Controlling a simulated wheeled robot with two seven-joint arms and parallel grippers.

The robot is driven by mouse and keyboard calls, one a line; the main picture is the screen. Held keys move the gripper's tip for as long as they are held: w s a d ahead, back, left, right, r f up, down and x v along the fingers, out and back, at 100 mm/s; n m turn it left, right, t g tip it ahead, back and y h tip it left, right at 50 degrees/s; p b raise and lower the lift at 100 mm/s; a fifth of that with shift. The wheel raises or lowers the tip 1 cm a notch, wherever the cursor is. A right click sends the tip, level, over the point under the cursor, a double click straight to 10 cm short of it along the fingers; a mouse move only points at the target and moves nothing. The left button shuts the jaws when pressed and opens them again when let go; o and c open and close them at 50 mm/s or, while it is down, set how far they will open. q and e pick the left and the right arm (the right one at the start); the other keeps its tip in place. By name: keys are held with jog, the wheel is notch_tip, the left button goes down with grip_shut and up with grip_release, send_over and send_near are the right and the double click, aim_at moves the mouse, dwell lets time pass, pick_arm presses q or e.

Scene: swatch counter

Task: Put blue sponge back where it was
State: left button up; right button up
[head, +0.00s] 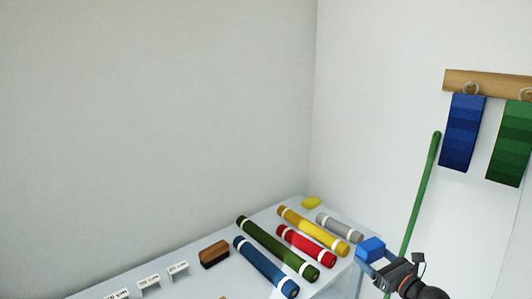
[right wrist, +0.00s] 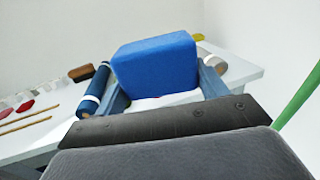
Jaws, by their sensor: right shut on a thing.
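The blue sponge (head: 371,249) is a small blue block held in my right gripper (head: 367,262). In the right wrist view the blue sponge (right wrist: 156,66) sits between the two fingers of the right gripper (right wrist: 160,92), which are shut on it. In the head view it is in front of the right end of the counter (head: 335,211), close to the grey roll. Whether it is above the counter or past its edge is hard to tell. My left gripper is not in view.
On the counter lie blue (head: 265,266), green (head: 277,248), red (head: 306,245), yellow (head: 313,230) and grey (head: 340,228) rolls. A yellow block (head: 311,202) lies at the back, a brown brush (head: 214,254) at left. A green pole (head: 420,193) leans by the wall; swatches (head: 463,132) hang above.

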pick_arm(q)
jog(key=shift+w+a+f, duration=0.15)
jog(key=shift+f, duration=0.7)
pick_arm(e)
jog(key=w+d+r+m+t+h, duration=0.1)
jog(key=w+d+r+h, duration=0.1)
jog(key=d+r, duration=1.6)
jog(key=shift+w+d+r+m, duration=0.2)
jog(key=shift+w+m, duration=0.1)
jog(key=shift+w, duration=0.4)
